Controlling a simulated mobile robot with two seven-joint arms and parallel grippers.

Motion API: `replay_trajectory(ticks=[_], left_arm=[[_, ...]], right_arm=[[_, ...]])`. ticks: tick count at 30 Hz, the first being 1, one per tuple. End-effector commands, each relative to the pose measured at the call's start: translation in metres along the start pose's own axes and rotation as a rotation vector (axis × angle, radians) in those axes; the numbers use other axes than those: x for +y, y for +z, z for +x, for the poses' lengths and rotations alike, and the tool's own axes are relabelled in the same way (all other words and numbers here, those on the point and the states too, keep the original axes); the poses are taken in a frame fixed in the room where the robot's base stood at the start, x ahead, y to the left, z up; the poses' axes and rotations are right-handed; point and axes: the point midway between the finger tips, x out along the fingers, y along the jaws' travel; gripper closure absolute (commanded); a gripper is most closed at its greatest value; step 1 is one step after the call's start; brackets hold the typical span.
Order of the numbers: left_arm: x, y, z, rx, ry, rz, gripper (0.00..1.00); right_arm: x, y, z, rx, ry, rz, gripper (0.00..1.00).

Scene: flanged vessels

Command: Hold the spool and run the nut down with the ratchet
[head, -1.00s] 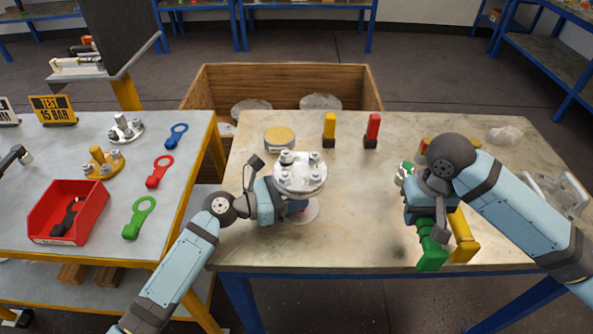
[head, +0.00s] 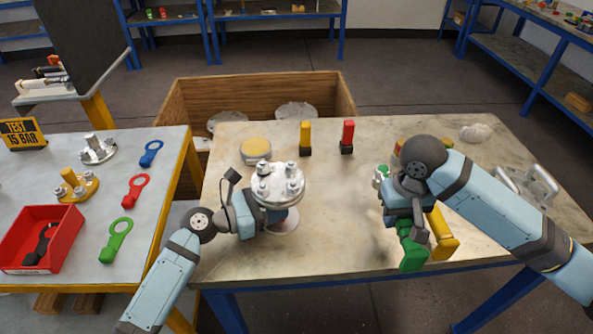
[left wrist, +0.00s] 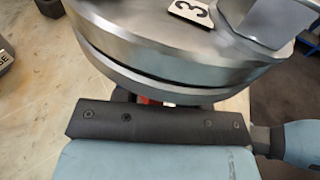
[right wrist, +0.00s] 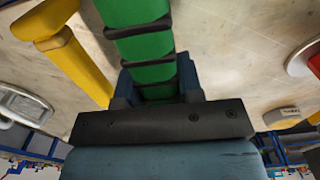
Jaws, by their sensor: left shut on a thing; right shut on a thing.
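The silver spool (head: 277,187) stands upright on the right-hand table, with several bolts and nuts on its top flange. My left gripper (head: 246,212) is shut on the spool below that flange. In the left wrist view the flange (left wrist: 165,65) fills the top, with a tag reading 3, and hides most of the grip. My right gripper (head: 403,203) is shut on a green-handled tool, probably the ratchet (head: 412,252), right of the spool and apart from it. The green handle (right wrist: 147,45) also shows in the right wrist view. The tool's far end is partly hidden.
A yellow-handled tool (head: 442,235) is beside the green one. Yellow (head: 305,138) and red (head: 347,136) upright pieces and a yellow-topped disc (head: 255,150) stand behind the spool. The left table holds a red bin (head: 70,222) and coloured wrenches. The table between my grippers is clear.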

Motion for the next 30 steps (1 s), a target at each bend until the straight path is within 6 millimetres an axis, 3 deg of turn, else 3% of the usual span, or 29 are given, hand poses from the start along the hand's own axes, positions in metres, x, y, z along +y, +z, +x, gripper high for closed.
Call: replay_trajectory(ticks=[7,11,17,24,30], left_arm=[[0.0,0.0,0.0,0.0,0.001,-0.001,0.81],[0.0,0.0,0.0,0.0,0.0,-0.001,0.81],[0.0,0.0,0.0,0.0,0.0,-0.001,0.81],[0.0,0.0,0.0,0.0,0.001,-0.001,0.81],[0.0,0.0,0.0,0.0,0.001,-0.001,0.81]], right_arm=[[-0.003,-0.005,-0.003,0.002,-0.004,-0.037,0.94],[-0.016,-0.021,-0.013,0.002,-0.014,-0.187,0.94],[-0.052,-0.063,-0.043,0.007,-0.033,-0.621,0.94],[-0.097,-0.11,-0.092,0.018,-0.028,-1.189,0.94],[-0.13,-0.136,-0.134,0.015,-0.012,-1.614,0.94]])
